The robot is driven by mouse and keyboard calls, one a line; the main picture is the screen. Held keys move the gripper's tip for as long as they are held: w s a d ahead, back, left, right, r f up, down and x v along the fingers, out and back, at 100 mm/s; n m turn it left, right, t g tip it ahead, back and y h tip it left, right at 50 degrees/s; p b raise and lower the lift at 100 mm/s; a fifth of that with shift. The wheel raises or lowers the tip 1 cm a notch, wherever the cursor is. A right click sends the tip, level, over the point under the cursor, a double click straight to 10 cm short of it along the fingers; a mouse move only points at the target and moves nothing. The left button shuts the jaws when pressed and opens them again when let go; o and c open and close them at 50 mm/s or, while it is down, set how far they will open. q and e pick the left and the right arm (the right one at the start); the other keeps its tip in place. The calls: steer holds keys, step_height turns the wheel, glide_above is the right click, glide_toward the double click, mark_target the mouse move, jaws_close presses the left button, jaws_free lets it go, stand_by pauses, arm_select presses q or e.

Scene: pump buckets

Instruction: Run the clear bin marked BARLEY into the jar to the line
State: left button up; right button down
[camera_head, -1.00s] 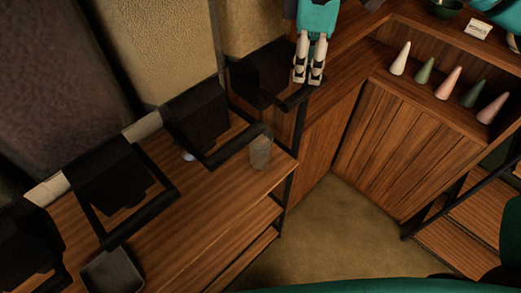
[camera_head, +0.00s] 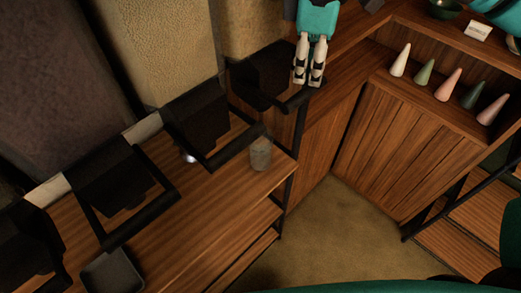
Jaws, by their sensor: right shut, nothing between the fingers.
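Tall bins line the wall, each above a black dispenser with a looped lever: a dark brown-filled bin (camera_head: 55,75), a tan-filled bin (camera_head: 165,50) and another tan-filled bin (camera_head: 253,25). My left gripper is out of view.
The wooden shelf (camera_head: 195,220) has free room left of the jar. A dark square tray (camera_head: 112,272) sits at its front left. Several coloured cones, including a white one (camera_head: 401,60), stand on the right-hand counter, with a green bowl (camera_head: 445,8) behind.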

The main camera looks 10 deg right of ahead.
stand_by(0.4)
steer(key=shift+f+p, duration=0.4)
steer(key=shift+f+p, duration=0.25)
steer(key=shift+p, duration=0.15)
steer(key=shift+f, duration=0.15)
